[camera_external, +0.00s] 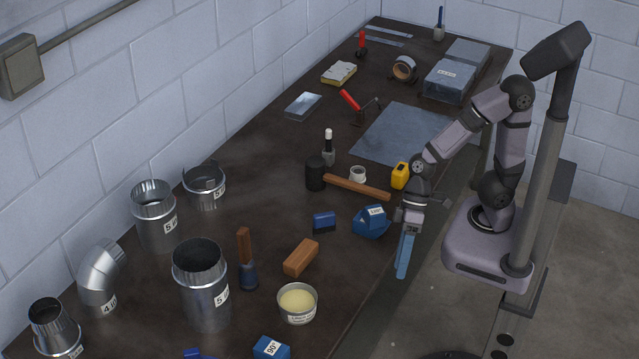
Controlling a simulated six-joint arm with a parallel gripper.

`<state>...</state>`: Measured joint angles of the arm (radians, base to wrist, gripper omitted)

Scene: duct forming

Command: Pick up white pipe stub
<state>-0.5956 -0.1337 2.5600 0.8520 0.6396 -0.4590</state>
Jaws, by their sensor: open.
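The white pipe stub (358,173) is a short white ring standing on the dark bench, just behind the wooden handle of a black-headed mallet (345,182). My gripper (403,268) has blue fingers pointing down. In the picture it is lower and to the right of the stub, by the bench's front edge, with the mallet handle and a blue block between them. The fingers overlap in this view, so the gap hardly shows. The jaws are open and nothing is seen in them. The stub stands apart from my gripper.
A yellow tool (400,175) is right of the stub, a dark-and-silver bottle-like item (329,147) left of it. Behind is a grey sheet (402,133). Metal ducts (201,285) crowd the left; a tin (297,304) stands in front.

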